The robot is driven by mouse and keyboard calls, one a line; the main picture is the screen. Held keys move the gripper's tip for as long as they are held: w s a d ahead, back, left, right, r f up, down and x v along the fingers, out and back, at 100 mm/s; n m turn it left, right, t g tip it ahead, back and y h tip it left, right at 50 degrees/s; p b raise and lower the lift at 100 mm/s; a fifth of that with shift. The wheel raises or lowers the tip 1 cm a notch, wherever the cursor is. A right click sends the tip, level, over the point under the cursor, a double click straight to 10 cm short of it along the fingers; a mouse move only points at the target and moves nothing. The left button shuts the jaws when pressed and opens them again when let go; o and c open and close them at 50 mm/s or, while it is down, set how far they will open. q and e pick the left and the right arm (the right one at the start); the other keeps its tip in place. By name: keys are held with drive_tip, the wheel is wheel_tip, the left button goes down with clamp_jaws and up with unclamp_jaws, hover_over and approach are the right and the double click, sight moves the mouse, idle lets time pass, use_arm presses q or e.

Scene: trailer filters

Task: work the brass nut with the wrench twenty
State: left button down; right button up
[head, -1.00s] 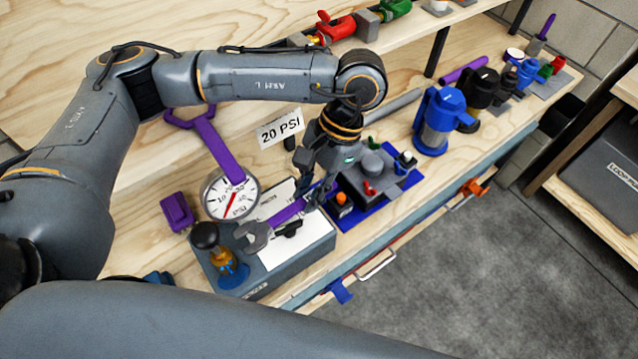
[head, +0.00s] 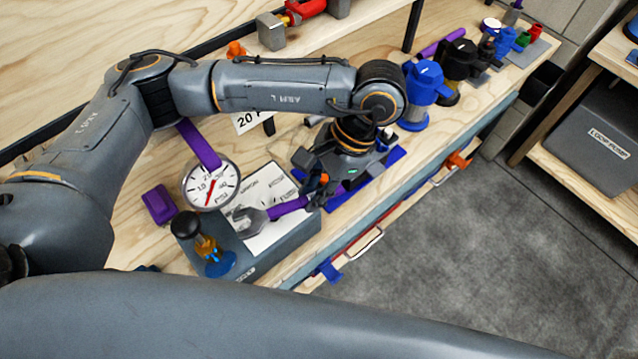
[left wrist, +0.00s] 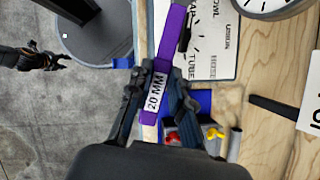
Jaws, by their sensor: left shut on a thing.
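My left gripper (head: 312,188) is shut on the purple handle of a wrench (head: 288,207). The wrench also shows in the left wrist view (left wrist: 172,35), with a "20 MM" label between the fingers. Its grey open jaw (head: 249,220) points left, over the grey box with the white sheet. The brass nut (head: 207,246) is on a fitting with a black knob (head: 185,225) and a blue base (head: 219,265), at the box's left end. The jaw is right of the nut, with a gap between them. What seems my right gripper (left wrist: 35,58) shows in the left wrist view; its opening is unclear.
A dial gauge (head: 211,185) stands close behind the wrench jaw. A purple block (head: 159,204) lies left of it. A blue tray (head: 385,165) is partly hidden under my left gripper. Blue and black filter housings (head: 425,95) stand farther right along the bench.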

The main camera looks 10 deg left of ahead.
sight(272, 213)
use_arm(q)
drive_tip(key=shift+s+a+f, duration=0.35)
drive_tip(key=shift+s+a, duration=0.1)
drive_tip(key=shift+a, duration=0.2)
drive_tip(key=shift+s+a+f+p, duration=0.3)
drive_tip(key=shift+s+a+p, duration=0.15)
drive_tip(key=shift+a, duration=0.1)
drive_tip(key=shift+a+f, duration=0.1)
drive_tip(key=shift+a, duration=0.1)
drive_tip(key=shift+s+a+b, duration=0.8)
drive_tip(key=shift+s+a, duration=0.1)
drive_tip(key=shift+a, duration=0.3)
drive_tip(key=shift+s+a, duration=0.35)
drive_tip(key=shift+a, duration=0.1)
use_arm(e)
drive_tip(key=shift+d+f, duration=0.15)
drive_tip(key=shift+f, duration=0.3)
